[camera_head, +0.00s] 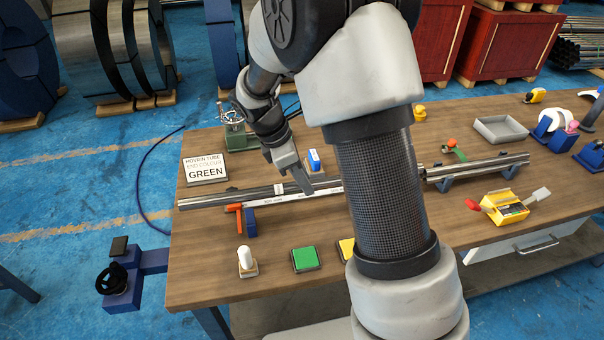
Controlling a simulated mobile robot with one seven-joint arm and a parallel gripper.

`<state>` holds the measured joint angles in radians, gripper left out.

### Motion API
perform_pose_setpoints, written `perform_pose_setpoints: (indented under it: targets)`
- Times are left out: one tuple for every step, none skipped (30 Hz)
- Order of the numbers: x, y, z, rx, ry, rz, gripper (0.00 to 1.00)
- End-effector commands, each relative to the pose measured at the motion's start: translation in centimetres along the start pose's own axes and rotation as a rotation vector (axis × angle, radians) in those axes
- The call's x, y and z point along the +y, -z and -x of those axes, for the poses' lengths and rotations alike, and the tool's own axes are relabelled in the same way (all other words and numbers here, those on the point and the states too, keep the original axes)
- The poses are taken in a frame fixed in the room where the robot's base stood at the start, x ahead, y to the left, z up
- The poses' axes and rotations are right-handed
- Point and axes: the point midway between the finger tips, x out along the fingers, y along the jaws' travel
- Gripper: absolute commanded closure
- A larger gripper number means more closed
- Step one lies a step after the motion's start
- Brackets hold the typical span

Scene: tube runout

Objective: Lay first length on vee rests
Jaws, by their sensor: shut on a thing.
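A long shiny steel tube (220,198) runs across the left of the wooden bench, with a white printed strip along part of it. My gripper (304,186) reaches down to it from above and is shut on it; the fingertips are small here. My arm hides the middle of the bench. Right of the arm, shiny tubing (480,167) lies over blue vee rests (445,184). I cannot tell whether it is the same length as the left tube. A blue block (250,222) with an orange part stands just in front of the left tube.
A sign reading GREEN (206,168) stands at the back left. A green pad (305,259), a white-topped stamp (246,262) and a yellow box (505,206) are near the front. A grey tray (500,129) is at the back right. Bare bench (205,265) shows at the front left.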

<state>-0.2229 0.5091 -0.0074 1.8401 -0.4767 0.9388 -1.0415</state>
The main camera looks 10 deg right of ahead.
Motion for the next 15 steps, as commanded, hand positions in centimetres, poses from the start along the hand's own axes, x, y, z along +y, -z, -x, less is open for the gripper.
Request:
perform_pose_setpoints:
  targets:
    - [0.1, -0.1, 0.1, 0.0, -0.002, -0.001, 1.0]
    - [0.1, -0.1, 0.1, 0.0, -0.002, -0.001, 1.0]
    - [0.1, -0.1, 0.1, 0.0, -0.002, -0.001, 1.0]
    - [0.1, -0.1, 0.1, 0.0, -0.002, -0.001, 1.0]
    - [0.1, -0.1, 0.1, -0.001, -0.002, 0.0, 1.0]
    - [0.1, 0.0, 0.2, -0.001, -0.002, 0.0, 1.0]
    - [0.1, 0.0, 0.2, -0.001, -0.002, 0.0, 1.0]
    - [0.1, 0.0, 0.2, -0.002, -0.002, 0.0, 1.0]
    - [0.1, 0.1, 0.3, -0.002, -0.002, 0.0, 1.0]
    - [0.1, 0.2, 0.4, -0.003, -0.002, 0.0, 1.0]
    - [0.1, 0.3, 0.5, -0.004, -0.002, 0.001, 1.0]
    - [0.1, 0.4, 0.3, -0.005, -0.002, 0.001, 1.0]
    - [0.1, 0.5, -0.1, -0.005, -0.001, 0.0, 1.0]
    - [0.1, 0.6, -0.3, -0.005, -0.001, 0.0, 1.0]
    - [0.1, 0.7, -0.6, -0.005, -0.001, 0.0, 1.0]
